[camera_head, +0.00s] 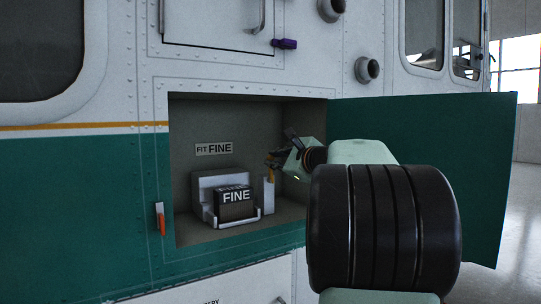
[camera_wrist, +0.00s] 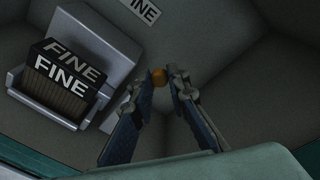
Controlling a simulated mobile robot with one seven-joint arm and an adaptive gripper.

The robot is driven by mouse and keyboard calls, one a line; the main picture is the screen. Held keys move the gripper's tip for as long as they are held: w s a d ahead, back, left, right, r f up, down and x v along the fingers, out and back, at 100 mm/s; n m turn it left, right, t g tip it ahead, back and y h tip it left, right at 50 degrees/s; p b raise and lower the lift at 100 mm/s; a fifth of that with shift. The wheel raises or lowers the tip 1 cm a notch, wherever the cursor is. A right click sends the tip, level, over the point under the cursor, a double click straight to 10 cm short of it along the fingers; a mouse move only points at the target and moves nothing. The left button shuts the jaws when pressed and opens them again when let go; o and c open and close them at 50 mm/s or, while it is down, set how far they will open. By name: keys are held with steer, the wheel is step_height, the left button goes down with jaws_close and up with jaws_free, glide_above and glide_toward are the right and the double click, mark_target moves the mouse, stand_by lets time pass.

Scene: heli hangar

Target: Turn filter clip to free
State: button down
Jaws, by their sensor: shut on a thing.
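The filter clip (camera_wrist: 158,76) shows as a small orange piece between my fingertips in the wrist view. My gripper (camera_head: 274,161) reaches into the open compartment from the right and is shut on the clip. In the head view the gripper largely hides the clip, above a pale upright post (camera_head: 268,195). The dark filter (camera_head: 236,205) labelled FINE sits in a grey holder (camera_head: 210,186) to the left of my gripper. The filter also shows in the wrist view (camera_wrist: 62,82). The clip's exact angle is hard to tell.
A FIT FINE label (camera_head: 213,149) is on the compartment's back wall. The green door (camera_head: 430,150) stands open at the right, behind my arm in the picture. An orange-red handle (camera_head: 160,218) hangs outside, left of the opening. Compartment walls lie close around my gripper.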

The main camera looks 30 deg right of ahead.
steer(key=shift+d+r+m+p, duration=0.15)
steer(key=shift+d+m+p, duration=0.45)
steer(key=shift+m, duration=0.3)
steer(key=c, duration=2.2)
jaws_free()
steer(key=o, duration=0.4)
steer(key=shift+w, duration=0.15)
steer(key=shift+c, duration=0.2)
steer(key=s+r, duration=0.1)
steer(key=s, duration=1.1)
steer(key=shift+r, duration=0.1)
